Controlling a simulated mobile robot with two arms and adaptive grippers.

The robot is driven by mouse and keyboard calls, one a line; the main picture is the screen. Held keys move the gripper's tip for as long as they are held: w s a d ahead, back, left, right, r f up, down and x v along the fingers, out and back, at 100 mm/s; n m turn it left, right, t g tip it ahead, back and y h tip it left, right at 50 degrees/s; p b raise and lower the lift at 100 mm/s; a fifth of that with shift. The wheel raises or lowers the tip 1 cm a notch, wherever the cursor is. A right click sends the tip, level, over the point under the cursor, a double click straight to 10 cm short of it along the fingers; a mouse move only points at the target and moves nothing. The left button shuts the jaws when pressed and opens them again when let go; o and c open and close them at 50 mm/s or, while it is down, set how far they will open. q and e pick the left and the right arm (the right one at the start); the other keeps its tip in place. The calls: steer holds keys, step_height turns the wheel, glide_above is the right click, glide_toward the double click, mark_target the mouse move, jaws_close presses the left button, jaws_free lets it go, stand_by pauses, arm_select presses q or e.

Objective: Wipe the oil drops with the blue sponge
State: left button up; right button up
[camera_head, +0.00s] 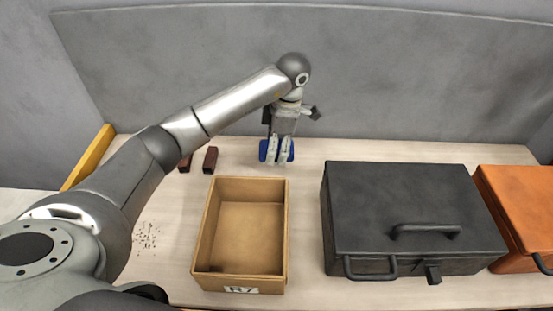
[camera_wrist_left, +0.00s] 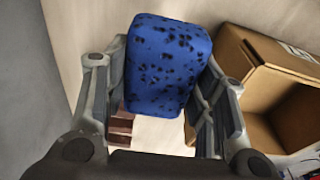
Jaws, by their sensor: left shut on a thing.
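My left gripper (camera_head: 279,160) points down near the back of the table and is shut on the blue sponge (camera_head: 263,151). In the left wrist view the sponge (camera_wrist_left: 167,65) sits between the two fingers (camera_wrist_left: 160,110) and carries many dark spots. I cannot tell whether the sponge touches the table. A patch of small dark drops (camera_head: 147,236) lies on the table at the left, between my arm and the cardboard box, well apart from the sponge. My arm may hide part of that patch. My right gripper is not in view.
An open, empty-looking cardboard box (camera_head: 210,225) stands in front of the gripper. Two dark brown blocks (camera_head: 210,160) lie left of the sponge. A black case (camera_head: 410,205) and an orange case (camera_head: 515,200) stand at the right. A grey wall (camera_head: 400,85) rises behind.

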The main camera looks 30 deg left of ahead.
arm_select(q)
steer(key=shift+r, duration=0.25)
steer(key=o, duration=0.4)
steer(key=shift+c, duration=0.2)
steer(key=c, duration=0.3)
steer(key=shift+c, duration=0.2)
